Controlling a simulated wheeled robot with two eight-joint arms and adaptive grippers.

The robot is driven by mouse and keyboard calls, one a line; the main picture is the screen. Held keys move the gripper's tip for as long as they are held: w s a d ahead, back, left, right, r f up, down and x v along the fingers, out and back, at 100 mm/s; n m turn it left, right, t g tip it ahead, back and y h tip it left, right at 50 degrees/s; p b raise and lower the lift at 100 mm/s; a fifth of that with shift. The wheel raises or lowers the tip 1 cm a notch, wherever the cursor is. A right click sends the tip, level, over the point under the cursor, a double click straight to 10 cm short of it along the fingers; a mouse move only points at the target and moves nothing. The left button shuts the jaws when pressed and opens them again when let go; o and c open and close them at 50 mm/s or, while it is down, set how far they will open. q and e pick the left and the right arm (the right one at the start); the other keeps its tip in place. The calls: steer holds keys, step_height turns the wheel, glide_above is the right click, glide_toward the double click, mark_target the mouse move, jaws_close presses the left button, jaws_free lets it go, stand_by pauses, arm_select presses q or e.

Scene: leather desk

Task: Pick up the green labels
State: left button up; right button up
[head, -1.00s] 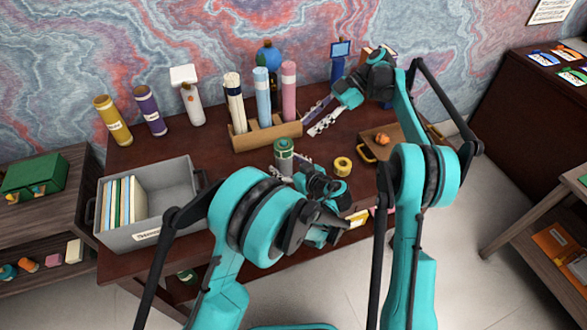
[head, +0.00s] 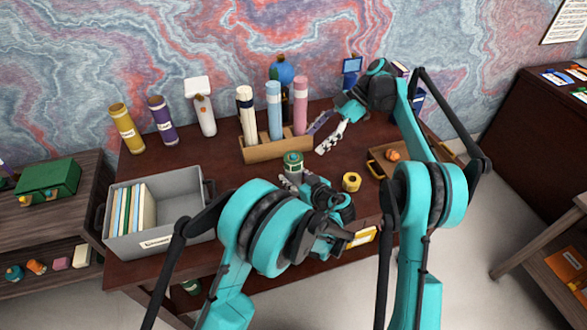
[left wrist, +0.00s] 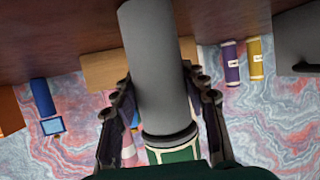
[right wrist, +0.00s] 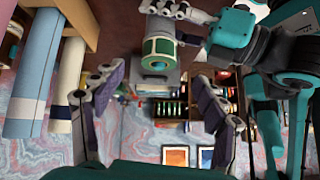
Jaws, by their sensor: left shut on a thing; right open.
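The green labels are a green-and-white banded roll (head: 293,162) standing near the middle of the desk in the head view. The band also shows at the lower end of a grey cylinder in the left wrist view (left wrist: 180,153), and in the right wrist view (right wrist: 158,62). My left gripper (head: 298,180) is shut on it, with a finger on each side of the cylinder in the left wrist view (left wrist: 160,92). I cannot tell whether it touches the desk. My right gripper (head: 325,132) is open and empty, behind and right of the roll; its spread fingers show in the right wrist view (right wrist: 158,88).
A yellow roll (head: 352,182) lies right of my left gripper. A wooden tray (head: 378,168) holds an orange object. A wooden rack (head: 262,153) with tall tubes stands behind the green roll. A grey bin (head: 180,222) with folders is at the left.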

mark_target(295, 156)
steer(key=a+m+h, duration=0.1)
steer(key=s+a+r+m+h, duration=0.1)
steer(key=a+m+h, duration=0.1)
steer(key=s+a+r+m+t+h, duration=0.1)
steer(key=a+h, duration=0.1)
steer(key=shift+a+r+m, duration=0.1)
steer(key=shift+r+m, duration=0.05)
steer(key=shift+m, duration=0.15)
steer(key=f+m+h, duration=0.1)
steer(key=a+m+t+h, duration=0.1)
steer(key=f+m+t+h, duration=0.1)
steer(key=shift+s+a+f, duration=0.15)
steer(key=shift+s+f, duration=0.15)
steer(key=shift+s, duration=0.1)
steer(key=f, duration=0.5)
steer(key=shift+a+f, duration=0.2)
steer(key=shift+f, duration=0.1)
steer(key=c, duration=1.2)
steer(key=shift+c, duration=0.2)
